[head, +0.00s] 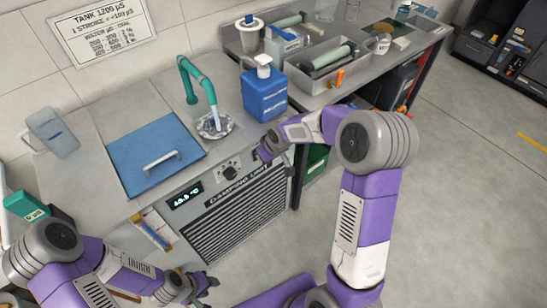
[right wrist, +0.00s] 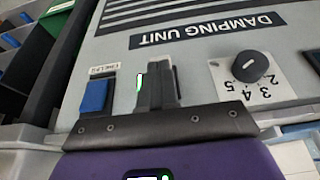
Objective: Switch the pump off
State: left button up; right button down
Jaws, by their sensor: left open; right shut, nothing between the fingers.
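The damping unit's front panel (right wrist: 205,60) fills much of the right wrist view and appears upside down. A blue rocker switch (right wrist: 95,97) with a small label, perhaps reading chiller, is left of my right gripper (right wrist: 158,75). The gripper is shut and empty, its fingers close to the panel. A small white, green and red part (right wrist: 138,82) shows beside the fingers, mostly hidden; I cannot tell if it is the pump switch or if they touch. In the head view my right gripper (head: 263,153) is at the panel's upper right. My left gripper (head: 207,286) is open, low in front.
A black dial (right wrist: 250,66) with numbers is right of the fingers; it also shows in the head view (head: 230,172). Above the panel are a blue lid (head: 140,165), a green tap (head: 197,85) and a blue canister (head: 264,98). The floor at right is clear.

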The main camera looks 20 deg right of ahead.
pick_arm(q)
jog(key=shift+s+f+b, duration=0.3)
jog(key=shift+f+b, duration=0.1)
jog(key=shift+f, duration=0.1)
pick_arm(e)
jog(key=shift+s+d+f, duration=0.1)
jog(key=shift+s+f, duration=0.15)
jog(key=shift+f, duration=0.2)
jog(key=shift+s+f, duration=0.2)
jog(key=shift+f, duration=0.25)
pick_arm(q)
jog(key=shift+r+p, duration=0.35)
jog(key=shift+r, duration=0.05)
pick_arm(e)
jog(key=shift+w+r, duration=0.35)
jog(key=shift+w, duration=0.35)
